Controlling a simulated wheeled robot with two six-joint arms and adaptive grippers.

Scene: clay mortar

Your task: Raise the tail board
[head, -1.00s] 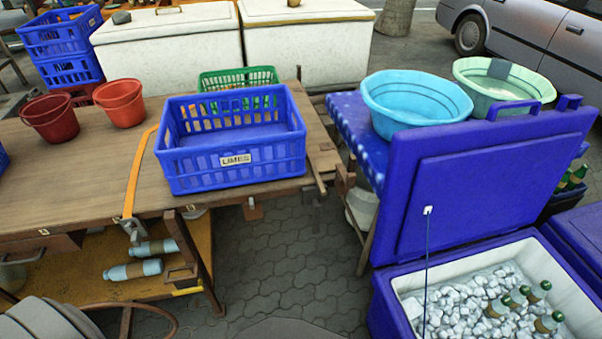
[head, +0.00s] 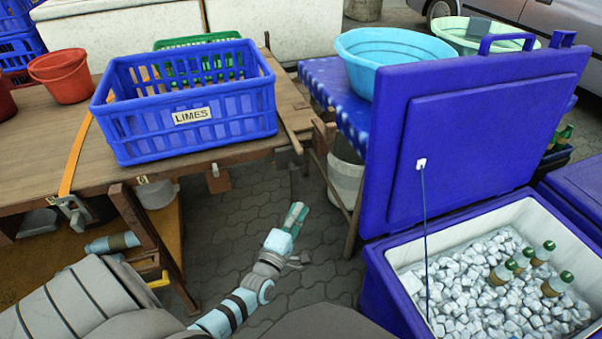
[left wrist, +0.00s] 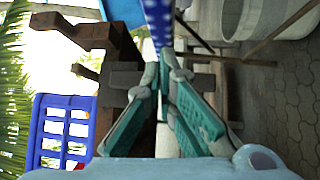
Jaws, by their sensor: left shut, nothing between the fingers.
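My left gripper (head: 295,216) has teal fingers and is in the gap between the wooden cart table (head: 50,155) and the blue-clothed table, below the level of the tops. In the left wrist view its fingers (left wrist: 166,80) are shut with nothing between them. The right end of the cart table carries a wooden strip (head: 291,128) and a wooden block (head: 324,133), above the gripper and apart from it. Brown wooden pieces (left wrist: 125,52) also show beyond the fingers in the left wrist view. I cannot tell which piece is the tail board. My right gripper is not in view.
A blue LIMES crate (head: 200,130) sits on the cart table. The blue-clothed table (head: 330,90) holds basins (head: 385,50), with a white bucket (head: 345,182) below. An open blue cooler (head: 385,285) of ice and bottles stands at right. Paving (head: 225,225) between is clear.

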